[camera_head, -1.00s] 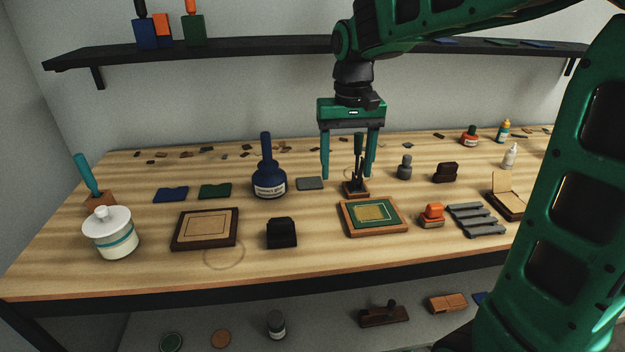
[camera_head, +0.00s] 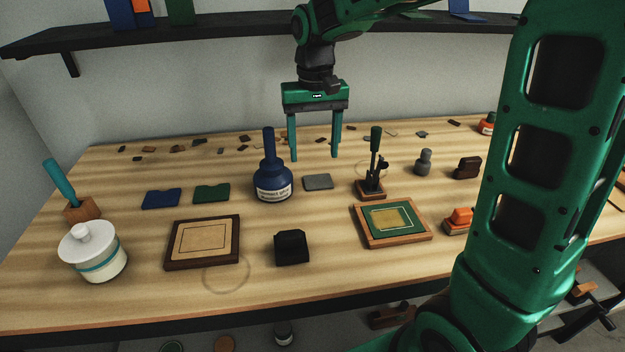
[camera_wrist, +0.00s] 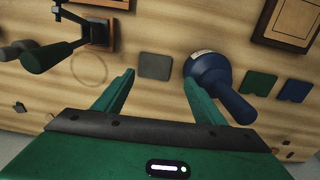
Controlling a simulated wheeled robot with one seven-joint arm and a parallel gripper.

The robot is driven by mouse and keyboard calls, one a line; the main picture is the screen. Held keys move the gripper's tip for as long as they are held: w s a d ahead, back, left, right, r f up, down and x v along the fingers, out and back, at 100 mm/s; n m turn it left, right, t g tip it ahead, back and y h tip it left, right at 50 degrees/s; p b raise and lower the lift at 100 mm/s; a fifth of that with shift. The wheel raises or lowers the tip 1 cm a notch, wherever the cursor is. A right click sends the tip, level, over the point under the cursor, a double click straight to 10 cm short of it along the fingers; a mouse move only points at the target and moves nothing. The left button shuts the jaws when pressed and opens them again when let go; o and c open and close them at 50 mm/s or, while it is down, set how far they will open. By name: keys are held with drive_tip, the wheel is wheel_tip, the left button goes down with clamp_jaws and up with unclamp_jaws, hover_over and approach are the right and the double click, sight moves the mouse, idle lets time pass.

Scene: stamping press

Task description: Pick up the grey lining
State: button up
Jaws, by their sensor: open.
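The grey lining (camera_head: 318,182) is a small flat grey piece lying on the wooden table, between the blue bottle and the small black hand press. It also shows in the wrist view (camera_wrist: 156,66), just beyond the fingertips and roughly centred between them. My gripper (camera_head: 315,158) is open and empty. It points down above the table, over or slightly behind the lining. In the wrist view, its two green fingers (camera_wrist: 158,75) stand wide apart, and the right one overlaps the edge of the blue bottle.
The tall blue bottle (camera_head: 270,182) stands close left of the lining. The black hand press (camera_head: 374,178) stands to its right. Green (camera_head: 211,194) and blue (camera_head: 161,199) flat pieces lie further left. Scraps lie at the back. A black block (camera_head: 291,248) stands in front.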

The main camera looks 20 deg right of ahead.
sight(318, 182)
drive_tip(key=f, duration=0.1)
drive_tip(key=d+f, duration=0.1)
drive_tip(key=shift+f, duration=0.35)
drive_tip(key=shift+d+f, duration=0.1)
drive_tip(key=shift+f, duration=2.5)
drive_tip(key=c, duration=0.8)
